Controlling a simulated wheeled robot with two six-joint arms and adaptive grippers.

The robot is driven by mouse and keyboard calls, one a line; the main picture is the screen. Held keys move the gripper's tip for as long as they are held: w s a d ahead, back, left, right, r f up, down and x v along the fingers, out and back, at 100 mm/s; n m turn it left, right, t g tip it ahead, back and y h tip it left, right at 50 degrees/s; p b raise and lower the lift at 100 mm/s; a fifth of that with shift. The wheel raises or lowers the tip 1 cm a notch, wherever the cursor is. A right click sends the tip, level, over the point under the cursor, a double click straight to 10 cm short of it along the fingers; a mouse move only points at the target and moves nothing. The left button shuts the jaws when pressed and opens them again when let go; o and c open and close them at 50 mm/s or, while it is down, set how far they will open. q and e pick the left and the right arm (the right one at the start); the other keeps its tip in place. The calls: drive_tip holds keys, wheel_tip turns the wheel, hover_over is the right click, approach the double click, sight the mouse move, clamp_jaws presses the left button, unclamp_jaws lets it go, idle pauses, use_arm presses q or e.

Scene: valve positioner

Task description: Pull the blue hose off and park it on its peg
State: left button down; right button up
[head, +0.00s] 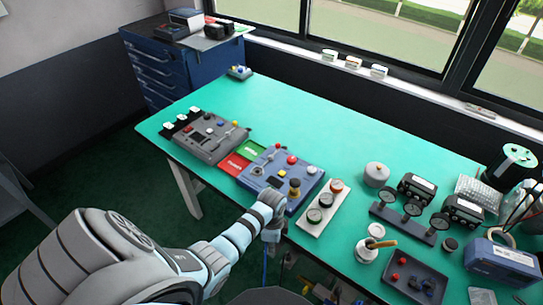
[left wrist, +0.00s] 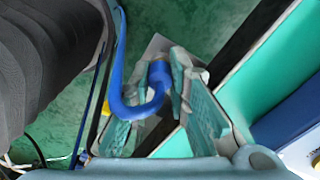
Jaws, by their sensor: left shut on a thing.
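My left gripper (head: 272,222) is at the table's front edge, just in front of the blue positioner unit (head: 292,200). In the left wrist view, the left gripper (left wrist: 172,85) is shut on the blue hose (left wrist: 130,110), close to its thicker end (left wrist: 159,72). The hose bends in a tight loop below the fingers and runs up along the left side. A grey plate (left wrist: 157,43) shows behind the hose end; I cannot tell whether they touch. I cannot make out the peg. My right gripper is not in view.
The green table (head: 290,110) is clear along its back. A grey control unit (head: 207,138) and red and green cards (head: 236,163) lie to the left. A white gauge plate (head: 322,212) and several instruments stand to the right. Dark floor shows below the front edge.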

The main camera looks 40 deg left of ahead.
use_arm(q)
drive_tip(key=shift+f+b, duration=0.3)
drive_tip(key=shift+f, duration=0.15)
drive_tip(key=c, duration=1.5)
unclamp_jaws()
drive_tip(key=shift+o, duration=0.2)
